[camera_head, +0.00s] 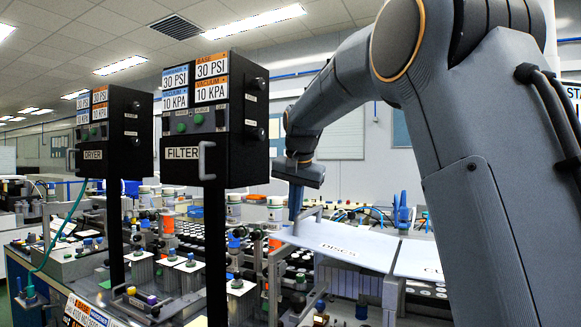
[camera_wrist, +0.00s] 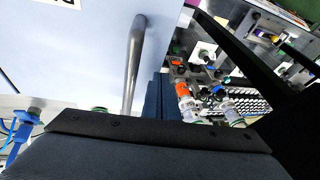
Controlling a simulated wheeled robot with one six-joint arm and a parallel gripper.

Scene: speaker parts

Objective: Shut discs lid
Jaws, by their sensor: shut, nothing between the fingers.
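The discs lid (camera_head: 345,246) is a pale panel lettered DISCS, lying at a slant over the equipment in the head view. In the wrist view the lid (camera_wrist: 70,60) fills the upper left. Its grey bar handle (camera_wrist: 135,65) stands up from the panel near its edge. My gripper (camera_head: 295,212) is pointed down at the lid's left end, close to the handle. In the wrist view my blue fingers (camera_wrist: 161,98) are together and empty, just right of the handle. I cannot tell whether they touch the lid or handle.
A second pale lid (camera_head: 420,262) is to the right of the discs lid. Black FILTER (camera_head: 212,120) and DRYER (camera_head: 113,130) boxes stand on posts at the left. Bottles, caps and fixtures crowd the bench below. Orange and white parts (camera_wrist: 185,92) show beyond the lid edge.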

